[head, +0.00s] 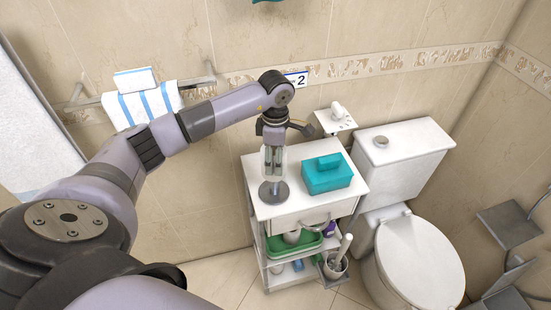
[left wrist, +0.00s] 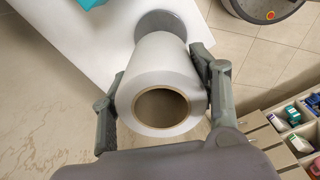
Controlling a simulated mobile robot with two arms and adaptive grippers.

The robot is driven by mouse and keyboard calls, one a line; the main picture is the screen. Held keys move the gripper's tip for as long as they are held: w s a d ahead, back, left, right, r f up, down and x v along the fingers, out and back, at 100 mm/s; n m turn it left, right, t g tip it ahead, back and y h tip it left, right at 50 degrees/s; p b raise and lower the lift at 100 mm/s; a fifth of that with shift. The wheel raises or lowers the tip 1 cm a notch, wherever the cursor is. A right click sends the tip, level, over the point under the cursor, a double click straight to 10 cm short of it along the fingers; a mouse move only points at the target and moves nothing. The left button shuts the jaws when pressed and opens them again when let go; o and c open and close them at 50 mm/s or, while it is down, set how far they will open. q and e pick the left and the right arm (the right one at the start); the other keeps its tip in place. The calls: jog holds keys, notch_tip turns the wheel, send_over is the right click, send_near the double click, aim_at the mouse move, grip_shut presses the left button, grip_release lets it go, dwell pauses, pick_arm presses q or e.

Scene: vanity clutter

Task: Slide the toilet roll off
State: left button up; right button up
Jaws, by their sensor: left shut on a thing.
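The white toilet roll (left wrist: 185,75) shows end-on in the left wrist view, with its brown core facing the camera. In the head view the roll (head: 266,165) stands upright above the grey round base (head: 273,193) of a holder on the white cabinet top. My left gripper (head: 272,160) reaches down from above, one finger on each side of the roll, and is shut on it. The holder's base (left wrist: 160,22) shows beyond the roll in the wrist view. I cannot tell whether a post is inside the core. My right gripper is in neither view.
A teal box (head: 328,175) stands on the cabinet close to the right of the roll. The toilet (head: 420,250) is further right. A towel (head: 143,103) hangs on the left wall.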

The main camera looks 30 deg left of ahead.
pick_arm(q)
jog(key=shift+r+p, duration=0.95)
jog(key=shift+r, duration=1.05)
